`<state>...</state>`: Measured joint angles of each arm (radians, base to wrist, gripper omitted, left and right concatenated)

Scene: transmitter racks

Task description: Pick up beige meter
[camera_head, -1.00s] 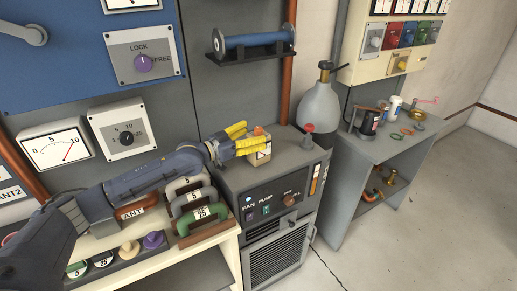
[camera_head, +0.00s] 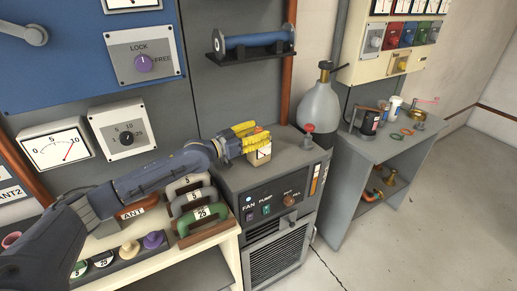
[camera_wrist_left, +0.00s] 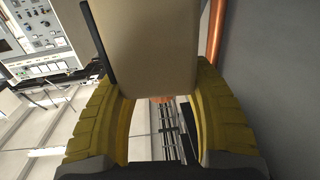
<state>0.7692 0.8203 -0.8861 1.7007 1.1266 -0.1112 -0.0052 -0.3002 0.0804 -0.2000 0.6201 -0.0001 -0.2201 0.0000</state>
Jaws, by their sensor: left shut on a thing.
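The beige meter (camera_head: 259,152) is a small box with a white dial face and an orange part on top, at the back left of the grey cabinet top in the head view. My left gripper (camera_head: 244,139) has yellow fingers and is shut on the meter from its left side. In the left wrist view the meter (camera_wrist_left: 145,45) fills the space between the yellow fingers (camera_wrist_left: 150,110). Whether the meter touches the cabinet top is hard to tell. My right gripper is not in view.
The grey cabinet (camera_head: 280,173) has a red valve (camera_head: 308,135) at its right. A grey bottle (camera_head: 318,105) stands behind it. A shelf with a blue cylinder (camera_head: 252,41) hangs above. Handled blocks (camera_head: 203,214) sit at the lower left. A side table (camera_head: 385,145) holds several items.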

